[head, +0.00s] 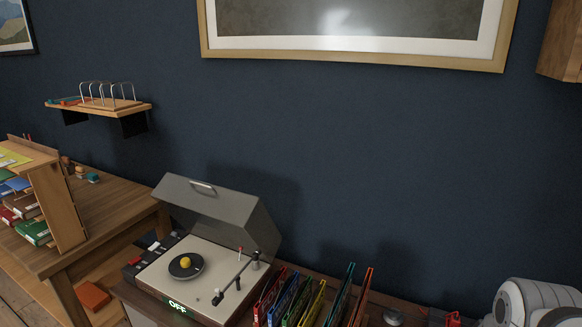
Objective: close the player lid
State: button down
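The record player (172,290) stands on a low wooden surface at the lower middle of the head view. Its grey see-through lid (225,208) is open and tilted up at the back, with a metal handle (203,187) on its upper edge. A black record with a yellow centre (186,265) lies on the platter, and the tonearm (232,279) is to its right. A green "OFF" shows on the front edge. My gripper is not in view; a white part of my arm (535,302) shows at the lower right corner.
Several coloured upright sleeves (290,299) stand close to the player's right. A wooden desk (115,205) with a book rack (55,205) is at the left. A small wall shelf (98,108) with a wire rack hangs above. The wall behind the lid is bare.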

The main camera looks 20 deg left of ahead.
aim_at(219, 205)
jog(key=z, duration=1.6)
jog(key=k, duration=2.05)
jog(key=u, duration=2)
jog(key=i, duration=1.7)
jog(key=u, duration=0.05)
